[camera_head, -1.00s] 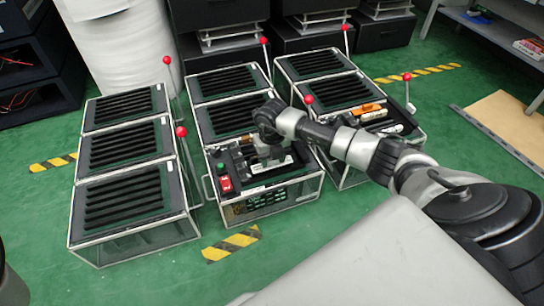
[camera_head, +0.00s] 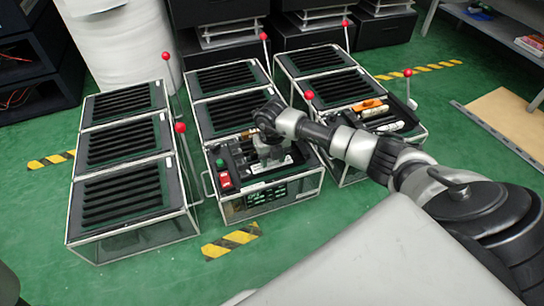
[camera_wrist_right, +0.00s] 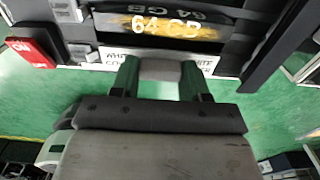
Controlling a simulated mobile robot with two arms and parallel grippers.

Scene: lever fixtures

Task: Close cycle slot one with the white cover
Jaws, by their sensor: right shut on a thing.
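My right gripper (camera_wrist_right: 160,78) is shut on a pale grey-white piece (camera_wrist_right: 160,69), which shows between its two fingers in the right wrist view. I cannot tell whether this piece is the white cover itself. Just beyond it is a white label (camera_wrist_right: 115,56), partly hidden by the fingers, whose readable letters look like "WHITE COVER". Behind the label lies a dark module marked "64 GB" (camera_wrist_right: 165,27). In the head view the right gripper (camera_head: 268,153) is over the front section of the middle fixture (camera_head: 270,190). My left gripper is out of view.
The middle fixture's front has a red switch (camera_head: 225,180) and a green button (camera_head: 220,162). A slatted left fixture (camera_head: 125,195) and a right fixture (camera_head: 345,90) holding orange and white pieces stand alongside. Red-knobbed levers (camera_head: 180,128) rise between them. Green floor is free in front.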

